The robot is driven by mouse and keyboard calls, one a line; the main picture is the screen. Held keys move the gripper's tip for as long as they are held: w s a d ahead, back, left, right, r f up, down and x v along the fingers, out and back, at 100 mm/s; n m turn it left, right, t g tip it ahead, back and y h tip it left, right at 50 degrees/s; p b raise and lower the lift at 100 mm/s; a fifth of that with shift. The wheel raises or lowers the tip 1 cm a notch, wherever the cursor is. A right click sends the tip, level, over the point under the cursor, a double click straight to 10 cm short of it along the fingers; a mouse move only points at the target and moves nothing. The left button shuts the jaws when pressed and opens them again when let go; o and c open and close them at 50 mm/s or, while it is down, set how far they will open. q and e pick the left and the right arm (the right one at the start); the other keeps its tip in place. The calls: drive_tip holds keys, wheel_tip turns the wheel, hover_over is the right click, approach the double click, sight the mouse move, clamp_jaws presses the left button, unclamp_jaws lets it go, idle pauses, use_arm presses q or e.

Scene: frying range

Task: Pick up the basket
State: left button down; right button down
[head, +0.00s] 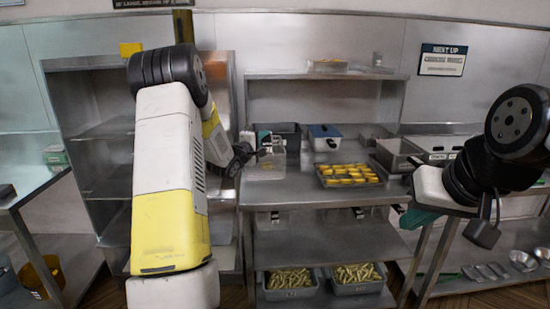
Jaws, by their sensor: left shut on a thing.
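My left gripper (264,143) reaches over the left end of the steel counter and is shut on a small part at the top of a pale, see-through basket (268,165). The basket hangs or stands just below the fingers, at the counter's left end; I cannot tell whether it touches the counter. The gripped part is small and partly hidden by the fingers. My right gripper (418,217) is at the right, in front of the counter's right end, apart from the basket. Its fingers are not clear enough to show their state.
The steel counter (310,197) holds a tray (350,185) of yellow cups, a dark bin (285,128) and a blue-and-white box (325,138) behind. Steel fryer tubs (396,155) stand at right. Two bins of fries (290,294) sit on the low shelf. A shelf rack stands left.

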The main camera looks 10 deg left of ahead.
use_arm(q)
drive_tip(key=shift+r, duration=0.15)
idle(0.6)
drive_tip(key=shift+r, duration=1.6)
drive_tip(key=shift+s+d+r, duration=0.1)
drive_tip(key=shift+s+d, duration=0.1)
drive_tip(key=shift+s, duration=0.05)
drive_tip(key=s+d+r, duration=0.1)
drive_tip(key=s+d, duration=0.7)
drive_tip(key=s, duration=0.4)
drive_tip(key=shift+s+d+r, duration=0.2)
drive_tip(key=shift+s+d, duration=0.1)
drive_tip(key=shift+s, duration=0.25)
